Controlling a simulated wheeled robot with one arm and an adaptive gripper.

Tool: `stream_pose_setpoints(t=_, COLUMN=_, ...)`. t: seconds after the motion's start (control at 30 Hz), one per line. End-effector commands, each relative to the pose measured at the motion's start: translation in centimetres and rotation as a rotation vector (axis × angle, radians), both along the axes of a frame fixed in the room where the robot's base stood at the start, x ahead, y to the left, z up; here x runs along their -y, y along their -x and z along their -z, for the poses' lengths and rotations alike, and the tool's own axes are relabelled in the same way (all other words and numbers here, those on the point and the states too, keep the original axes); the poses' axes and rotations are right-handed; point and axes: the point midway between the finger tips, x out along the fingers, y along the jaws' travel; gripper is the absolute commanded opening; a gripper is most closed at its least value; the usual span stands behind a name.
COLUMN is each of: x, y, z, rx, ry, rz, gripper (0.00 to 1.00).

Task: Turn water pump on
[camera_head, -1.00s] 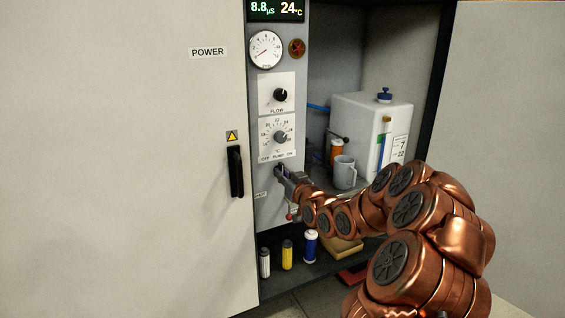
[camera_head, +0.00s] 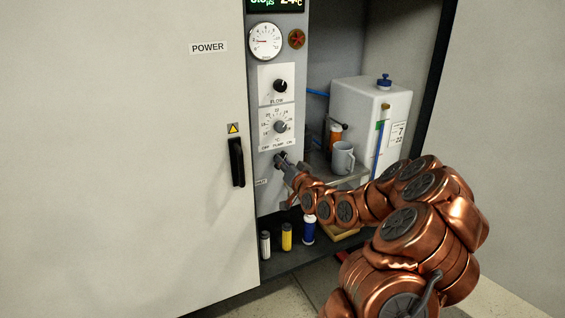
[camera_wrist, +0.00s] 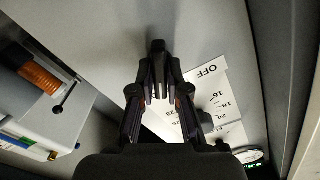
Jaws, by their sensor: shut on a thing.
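The pump switch is a small dark knob (camera_head: 280,158) just below the "OFF PUMP ON" label (camera_head: 277,144) on the narrow control panel. It also shows in the wrist view as a dark knob (camera_wrist: 157,47) at the fingertips. My gripper (camera_head: 285,164) reaches it from the lower right. In the wrist view, my gripper's fingers (camera_wrist: 158,72) are close together and shut on the knob. The fingers hide part of it, so I cannot tell which way it points.
Above are the temperature dial (camera_head: 281,126), flow knob (camera_head: 280,86) and gauge (camera_head: 265,41). A closed door with a black handle (camera_head: 236,161) is at left. A grey mug (camera_head: 343,158) and white tank (camera_head: 352,105) stand inside at right. Several small bottles stand below.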

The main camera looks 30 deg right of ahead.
Motion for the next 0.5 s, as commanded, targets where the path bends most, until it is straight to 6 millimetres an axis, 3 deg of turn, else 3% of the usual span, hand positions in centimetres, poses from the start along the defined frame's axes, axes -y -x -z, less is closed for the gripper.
stream_pose_setpoints(t=0.27, x=-0.10, y=-0.02, z=0.07, rx=-0.001, ry=-0.002, rz=-0.002, gripper=0.00)
stream_pose_setpoints(t=0.3, x=-0.10, y=-0.02, z=0.07, rx=-0.001, ry=-0.002, rz=-0.002, gripper=0.16)
stream_pose_setpoints(t=0.5, x=-0.05, y=-0.01, z=0.04, rx=-0.001, ry=-0.002, rz=-0.001, gripper=0.36)
